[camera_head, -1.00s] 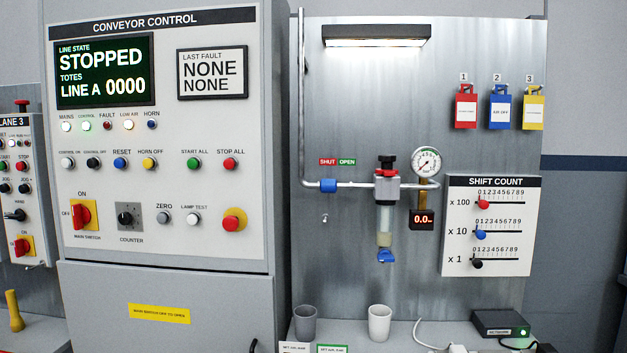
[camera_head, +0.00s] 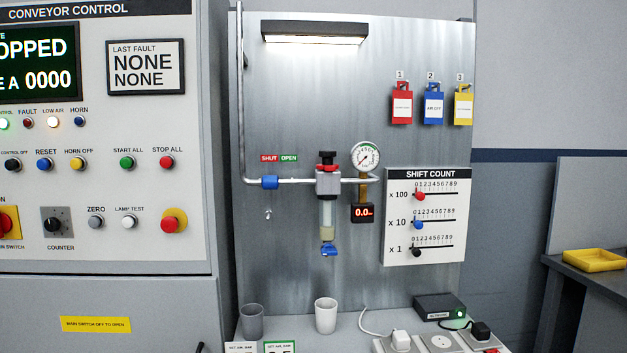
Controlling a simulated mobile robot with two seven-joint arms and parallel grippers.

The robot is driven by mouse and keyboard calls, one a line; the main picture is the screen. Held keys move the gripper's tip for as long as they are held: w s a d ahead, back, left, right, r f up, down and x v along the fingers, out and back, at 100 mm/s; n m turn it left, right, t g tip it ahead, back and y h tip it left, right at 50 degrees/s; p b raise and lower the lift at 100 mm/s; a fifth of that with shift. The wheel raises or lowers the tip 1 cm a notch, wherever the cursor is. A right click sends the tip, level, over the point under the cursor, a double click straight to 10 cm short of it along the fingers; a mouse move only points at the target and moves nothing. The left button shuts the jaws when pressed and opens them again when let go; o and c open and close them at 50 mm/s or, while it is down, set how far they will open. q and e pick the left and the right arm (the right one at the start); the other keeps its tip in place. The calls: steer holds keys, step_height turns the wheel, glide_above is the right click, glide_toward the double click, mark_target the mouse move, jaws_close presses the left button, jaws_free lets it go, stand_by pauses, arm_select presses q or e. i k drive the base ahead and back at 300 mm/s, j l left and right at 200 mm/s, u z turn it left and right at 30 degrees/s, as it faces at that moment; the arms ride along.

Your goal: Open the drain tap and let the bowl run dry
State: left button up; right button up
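The drain tap (camera_head: 329,250) is a small blue tap at the bottom of the filter bowl on the metal back panel. The bowl (camera_head: 327,222) is clear, with a yellowish layer in its lower part. It hangs under a grey regulator body (camera_head: 328,183) with a black and red knob on top. A white cup (camera_head: 325,316) stands on the shelf below the tap, and a dark grey cup (camera_head: 252,321) stands to its left. Whether the tap is open or shut is too small to tell. Neither of my grippers shows in the head view.
The conveyor control cabinet (camera_head: 105,200) fills the left side. A gauge (camera_head: 365,157), a 0.0 display (camera_head: 363,212) and the shift count board (camera_head: 425,217) sit right of the bowl. A black box (camera_head: 439,307) and plugged sockets (camera_head: 440,342) occupy the shelf's right. A yellow tray (camera_head: 594,260) lies far right.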

mark_target(328, 249)
steer(key=i+l, duration=0.15)
steer(key=l, duration=0.25)
steer(key=i+l+u, duration=0.1)
steer(key=l, duration=0.25)
steer(key=i+l, duration=0.15)
steer(key=l, duration=0.25)
steer(key=i+l+u, duration=0.1)
steer(key=l, duration=0.3)
steer(key=i+l, duration=0.1)
steer(key=l, duration=0.3)
